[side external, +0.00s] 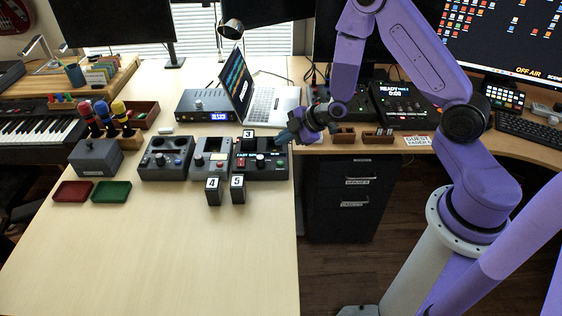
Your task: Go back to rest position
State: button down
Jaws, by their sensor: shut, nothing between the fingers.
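My gripper (282,138) is at the end of my purple arm, which reaches in from the right. It is low over the right edge of the pale desk (200,255), at the right end of the black control box (262,171). Its fingers are shut with nothing between them. I cannot tell whether the fingertips touch the box. A block marked 3 (248,143) sits on the back part of that box. Blocks marked 4 (213,191) and 5 (237,190) stand in front of the boxes.
An open laptop (262,104) stands behind my gripper. More control boxes (166,158), a grey lidded box (96,158) and red (73,191) and green (111,191) trays are to the left. Small wooden holders (343,135) are right of the gripper. The desk's front is clear.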

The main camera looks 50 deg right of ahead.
jog(key=s+a+r+m+g+h, duration=0.1)
jog(key=s+a+r+g, duration=0.1)
jog(key=s+a+r, duration=0.4)
jog(key=s+a+r+g+h, duration=0.1)
jog(key=s+a+r+g, duration=0.15)
jog(key=s+r, duration=0.45)
jog(key=s+d+r+g+h, duration=0.1)
jog(key=s+d+r, duration=0.1)
jog(key=s, duration=0.8)
jog(key=s+d+r+g, duration=0.1)
jog(key=s+r+g, duration=0.1)
jog(key=s, duration=0.8)
jog(key=shift+d+r+m+h, duration=0.35)
jog(key=shift+r+m+h, duration=0.05)
jog(key=shift+r, duration=0.05)
jog(key=shift+g, duration=0.25)
